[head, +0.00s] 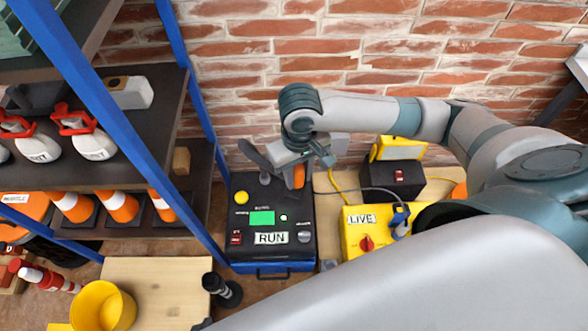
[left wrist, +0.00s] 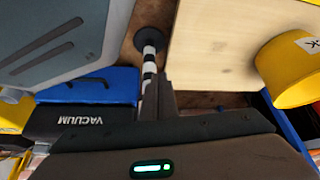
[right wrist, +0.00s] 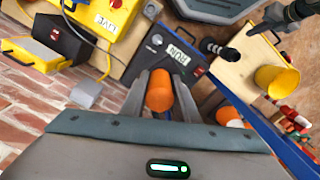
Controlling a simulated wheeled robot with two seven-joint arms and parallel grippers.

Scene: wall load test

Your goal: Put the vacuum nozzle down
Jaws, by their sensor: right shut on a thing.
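My right gripper (right wrist: 160,97) is shut on an orange cylindrical handle (right wrist: 159,90), which I take to be the vacuum nozzle's grip. In the head view the orange part (head: 299,177) shows at this gripper, above the back of the blue and black vacuum unit (head: 270,262). The nozzle's lower end is hidden, so I cannot tell whether it touches anything. The unit has a green screen and a RUN label; its VACUUM lettering shows in the left wrist view (left wrist: 88,121). My left gripper (left wrist: 163,97) looks shut and empty, near a black and white striped post (left wrist: 149,60).
A yellow LIVE box (head: 368,232) with a cable stands right of the unit. A blue-framed shelf (head: 150,115) with cones and bottles is at left. A yellow bucket (head: 101,306) is on a wooden top (head: 160,285), whose middle is bare. A brick wall (head: 290,50) is behind.

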